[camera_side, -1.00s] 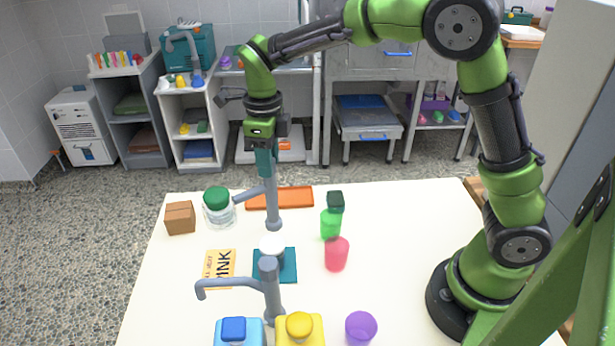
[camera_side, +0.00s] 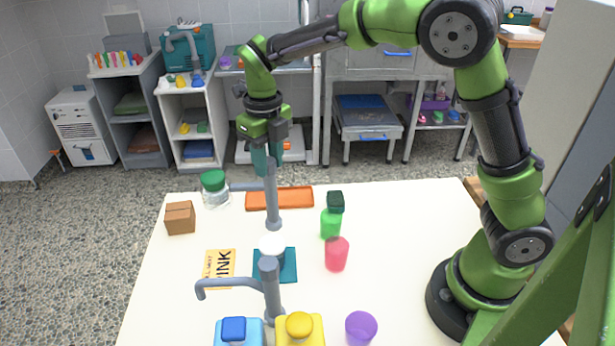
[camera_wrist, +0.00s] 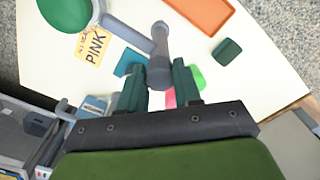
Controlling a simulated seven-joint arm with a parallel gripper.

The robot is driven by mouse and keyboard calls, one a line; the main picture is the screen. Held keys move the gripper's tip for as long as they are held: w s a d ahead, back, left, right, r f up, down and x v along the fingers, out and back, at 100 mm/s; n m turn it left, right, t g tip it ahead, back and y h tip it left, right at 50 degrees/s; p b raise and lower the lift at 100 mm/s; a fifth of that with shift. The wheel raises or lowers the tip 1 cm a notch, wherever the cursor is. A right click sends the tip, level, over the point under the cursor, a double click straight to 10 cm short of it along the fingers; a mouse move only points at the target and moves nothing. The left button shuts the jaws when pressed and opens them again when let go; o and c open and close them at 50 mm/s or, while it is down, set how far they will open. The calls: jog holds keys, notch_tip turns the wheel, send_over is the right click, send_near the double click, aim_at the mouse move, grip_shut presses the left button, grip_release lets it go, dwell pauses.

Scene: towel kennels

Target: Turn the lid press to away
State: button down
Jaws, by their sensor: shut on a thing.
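The far grey post with a side arm, which I take as the lid press (camera_side: 272,205), stands upright on the white table. Its side arm points left, to a clear jar (camera_side: 215,198) with a green lid (camera_side: 213,181). In the wrist view the arm reaches the jar beside the green lid (camera_wrist: 65,10); how they join is not clear.
A second grey post with a bent arm (camera_side: 270,288) stands nearer. A teal mat (camera_side: 289,268), pink cup (camera_side: 337,254), green bottle (camera_side: 331,223), brown box (camera_side: 180,217), orange tray (camera_side: 280,198) and PINK card (camera_side: 219,264) lie around. Blue and yellow containers and a purple cup (camera_side: 361,328) are in front.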

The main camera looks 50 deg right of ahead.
dwell(0.3)
jog(key=c, duration=0.8)
grip_release()
jog(key=shift+r, duration=0.1)
notch_tip(320, 180, up, 17)
jog(key=shift+f, duration=0.1)
